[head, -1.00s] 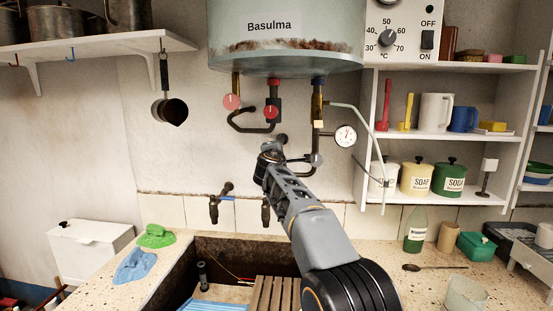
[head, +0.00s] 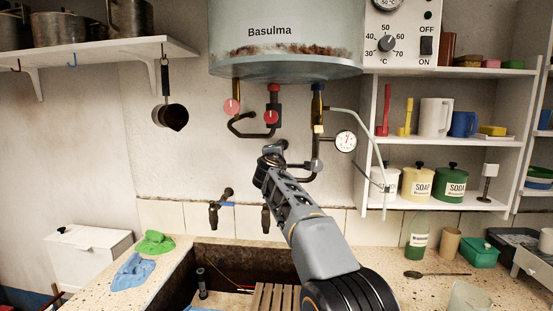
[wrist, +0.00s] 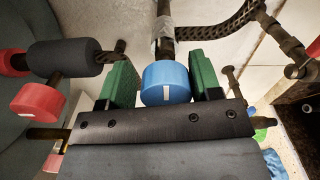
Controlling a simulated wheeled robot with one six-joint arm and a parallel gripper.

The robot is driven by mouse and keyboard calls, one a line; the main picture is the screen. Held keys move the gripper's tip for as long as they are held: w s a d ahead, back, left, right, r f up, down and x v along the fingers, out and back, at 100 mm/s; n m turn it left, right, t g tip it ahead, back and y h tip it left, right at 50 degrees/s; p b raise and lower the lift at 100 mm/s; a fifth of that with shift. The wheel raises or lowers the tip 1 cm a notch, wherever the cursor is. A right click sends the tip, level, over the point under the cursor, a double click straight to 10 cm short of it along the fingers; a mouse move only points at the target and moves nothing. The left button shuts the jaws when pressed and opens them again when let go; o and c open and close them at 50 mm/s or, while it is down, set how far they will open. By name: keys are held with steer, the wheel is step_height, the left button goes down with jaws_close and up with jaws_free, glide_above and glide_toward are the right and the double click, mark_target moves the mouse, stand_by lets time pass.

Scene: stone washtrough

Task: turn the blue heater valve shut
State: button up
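The blue heater valve (wrist: 166,84) is a round knob with a white mark on its face, below a pipe in the wrist view. My gripper (wrist: 165,80) has its two green fingers on either side of the knob, very close to its edges. I cannot tell whether they touch it. In the head view my gripper (head: 272,154) is at the pipework under the heater (head: 285,50), and the blue valve is hidden behind it.
Two red valves (head: 232,106) (head: 270,117) sit on pipes above my gripper. A gauge (head: 345,141) and a thin hose (head: 376,140) are to the right. Two wall taps (head: 214,214) (head: 266,218) are below, above the trough (head: 245,258). Shelves (head: 455,140) stand at right.

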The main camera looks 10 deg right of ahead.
steer(key=shift+o, duration=1)
steer(key=shift+f, duration=0.15)
steer(key=shift+s, duration=0.15)
steer(key=b+v, duration=0.5)
steer(key=v, duration=0.8)
steer(key=shift+s, duration=0.2)
